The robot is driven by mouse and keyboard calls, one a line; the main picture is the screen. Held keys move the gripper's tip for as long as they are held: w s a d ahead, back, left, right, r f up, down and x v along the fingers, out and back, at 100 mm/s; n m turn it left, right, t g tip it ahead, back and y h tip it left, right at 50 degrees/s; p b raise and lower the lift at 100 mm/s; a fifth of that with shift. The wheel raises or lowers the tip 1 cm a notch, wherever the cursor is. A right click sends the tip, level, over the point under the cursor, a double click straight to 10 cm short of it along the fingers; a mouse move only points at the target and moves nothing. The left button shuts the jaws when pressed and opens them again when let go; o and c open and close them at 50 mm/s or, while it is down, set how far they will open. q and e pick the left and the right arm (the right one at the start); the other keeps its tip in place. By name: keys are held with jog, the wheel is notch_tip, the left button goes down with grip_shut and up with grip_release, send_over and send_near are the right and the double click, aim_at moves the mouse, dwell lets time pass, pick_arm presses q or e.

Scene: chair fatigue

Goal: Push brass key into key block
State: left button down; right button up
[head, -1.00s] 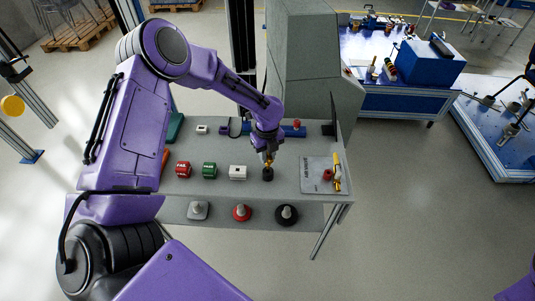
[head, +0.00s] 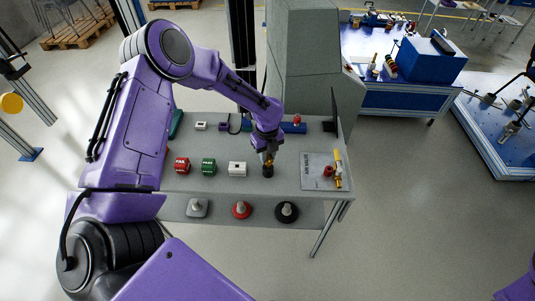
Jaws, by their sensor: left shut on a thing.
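My left gripper (head: 268,158) points down over the grey table, shut on the small brass key (head: 268,162). The gripper hides most of the key; only a bit of yellow metal shows. The small dark key block (head: 268,173) stands on the table directly below it. The key's lower end appears to meet the top of the block, but how deep it sits I cannot tell. My right gripper is out of view.
Left of the block on the table (head: 285,187) are a white block (head: 237,169), a green one (head: 208,167) and a red one (head: 182,165).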

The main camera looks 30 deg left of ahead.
pick_arm(q)
jog(key=shift+f+b, duration=0.5)
jog(key=shift+f, duration=0.4)
jog(key=c, duration=0.9)
grip_release()
notch_tip(320, 180, up, 10)
jog(key=shift+f+b, duration=0.2)
jog(key=shift+b, duration=0.8)
jog(key=shift+r, duration=0.5)
